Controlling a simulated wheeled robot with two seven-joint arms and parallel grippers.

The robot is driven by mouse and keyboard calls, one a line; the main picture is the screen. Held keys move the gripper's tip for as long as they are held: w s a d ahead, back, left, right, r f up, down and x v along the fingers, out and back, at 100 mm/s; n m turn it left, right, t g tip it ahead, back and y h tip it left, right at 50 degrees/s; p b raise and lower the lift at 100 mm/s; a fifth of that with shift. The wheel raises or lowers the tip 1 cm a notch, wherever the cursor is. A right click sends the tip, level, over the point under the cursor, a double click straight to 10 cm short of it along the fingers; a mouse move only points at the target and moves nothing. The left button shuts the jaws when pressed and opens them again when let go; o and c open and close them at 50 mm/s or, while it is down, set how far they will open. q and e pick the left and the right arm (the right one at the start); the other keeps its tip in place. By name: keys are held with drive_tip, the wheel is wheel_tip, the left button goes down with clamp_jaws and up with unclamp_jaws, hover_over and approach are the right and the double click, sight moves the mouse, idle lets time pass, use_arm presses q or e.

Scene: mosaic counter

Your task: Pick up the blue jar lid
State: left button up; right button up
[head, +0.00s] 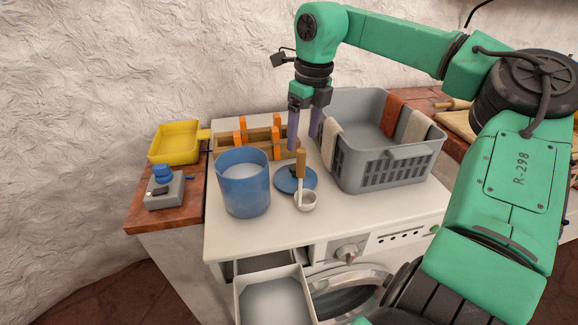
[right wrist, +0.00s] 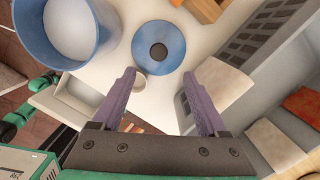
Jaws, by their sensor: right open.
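The blue jar lid (head: 284,183) lies flat on the white washing machine top, right of the blue jar (head: 245,190). A small white ladle with a wooden handle (head: 301,163) partly covers it in the head view. In the right wrist view the lid (right wrist: 174,42) is a round blue disc with a dark centre, just beyond the fingertips. My right gripper (head: 303,145) is open and empty, pointing down above and behind the lid, apart from it. Its two purple fingers also show in the right wrist view (right wrist: 160,76). My left gripper is not in view.
A grey basket (head: 385,170) with cloths over its rim stands close on the right. A wooden rack (head: 228,146) with orange parts is behind. A yellow tray (head: 175,141) and a grey device with a blue top (head: 164,191) are on the left counter. A drawer (head: 272,295) is open in front.

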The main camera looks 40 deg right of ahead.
hover_over(295, 166)
drive_tip(key=s, duration=0.2)
drive_tip(key=f, duration=0.4)
drive_tip(key=shift+w+d+f, duration=0.2)
drive_tip(key=shift+w, duration=0.05)
drive_tip(key=f, duration=0.3)
drive_tip(key=w+f, duration=0.1)
drive_tip(key=f, duration=0.1)
drive_tip(key=shift+a+f+p, duration=0.2)
drive_tip(key=shift+a+p, duration=0.05)
drive_tip(key=shift+p, duration=0.15)
drive_tip(key=shift+w+d+f, duration=0.1)
drive_tip(key=shift+w+f, duration=0.05)
drive_tip(key=shift+f, duration=0.3)
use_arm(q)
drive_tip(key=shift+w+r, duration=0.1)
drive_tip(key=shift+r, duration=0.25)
use_arm(e)
clamp_jaws()
